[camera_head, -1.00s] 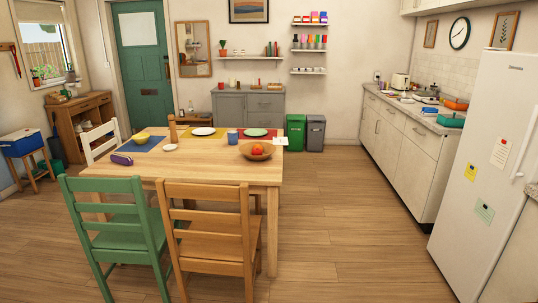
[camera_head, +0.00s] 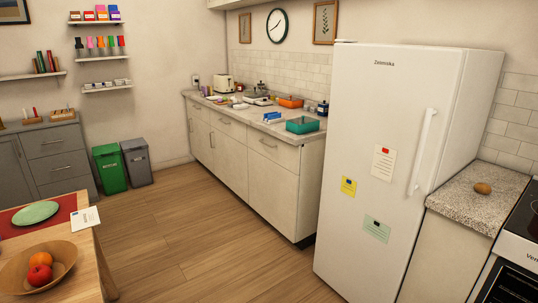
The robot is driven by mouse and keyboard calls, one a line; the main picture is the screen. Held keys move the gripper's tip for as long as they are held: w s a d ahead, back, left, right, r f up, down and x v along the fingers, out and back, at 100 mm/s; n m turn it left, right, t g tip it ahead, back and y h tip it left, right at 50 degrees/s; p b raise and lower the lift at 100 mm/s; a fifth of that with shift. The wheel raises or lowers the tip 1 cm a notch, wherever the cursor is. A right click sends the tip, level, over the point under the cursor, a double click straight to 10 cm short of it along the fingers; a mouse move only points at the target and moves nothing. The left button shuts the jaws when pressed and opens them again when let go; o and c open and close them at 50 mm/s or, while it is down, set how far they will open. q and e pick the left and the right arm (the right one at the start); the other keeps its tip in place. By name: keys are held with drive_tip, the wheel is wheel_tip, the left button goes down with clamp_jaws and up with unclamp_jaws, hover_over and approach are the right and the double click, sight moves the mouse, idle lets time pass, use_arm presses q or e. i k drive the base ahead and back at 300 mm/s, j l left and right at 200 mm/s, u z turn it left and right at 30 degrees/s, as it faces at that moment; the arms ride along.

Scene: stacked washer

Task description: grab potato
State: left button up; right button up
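A small brown potato (camera_head: 482,188) lies on the speckled grey countertop (camera_head: 462,203) at the right of the head view. The counter stands between the white fridge and the stove. Nothing covers the potato, and it lies apart from the things around it. Neither of my grippers is in view.
The white fridge (camera_head: 385,130) stands left of the potato's counter, and the stove (camera_head: 515,255) is to its right. A long counter (camera_head: 255,130) runs along the back wall. The wooden table (camera_head: 85,262) with a fruit bowl (camera_head: 62,262) is at lower left. Open floor (camera_head: 200,240) lies between.

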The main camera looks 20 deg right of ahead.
sight(483, 188)
drive_tip(key=i+l+z, duration=0.1)
drive_tip(key=i+z, duration=0.4)
drive_tip(key=i, duration=0.3)
drive_tip(key=i+j+z, duration=0.2)
drive_tip(key=i+z, duration=0.3)
drive_tip(key=i, duration=0.3)
